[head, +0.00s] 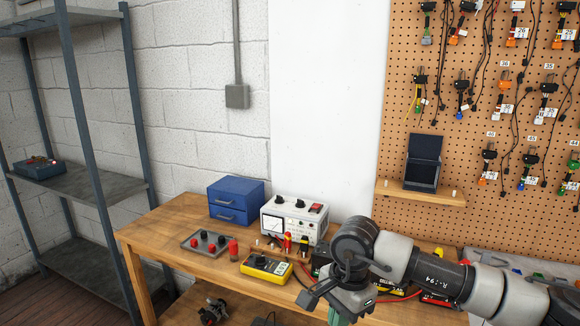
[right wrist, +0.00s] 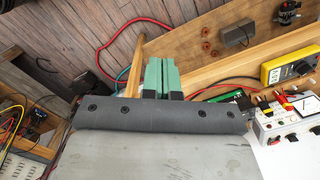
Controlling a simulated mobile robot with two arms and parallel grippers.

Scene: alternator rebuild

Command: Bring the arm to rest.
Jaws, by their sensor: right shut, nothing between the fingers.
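My right arm (head: 440,275) reaches in from the right in the head view, over the front right part of the wooden workbench (head: 155,238). My right gripper (head: 337,320) points down at the bottom edge of the head view, mostly cut off there. In the right wrist view its two green fingers (right wrist: 161,72) lie side by side, shut with nothing between them. Wooden bench parts and plank floor show beyond the fingers. My left gripper is not in view.
A yellow multimeter (head: 266,267), a white bench instrument (head: 293,217), a grey tray (head: 190,240) and a blue drawer box (head: 236,200) stand on the bench. A pegboard (head: 440,100) with cables hangs behind. A metal shelf (head: 90,185) stands left. The bench's left end is clear.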

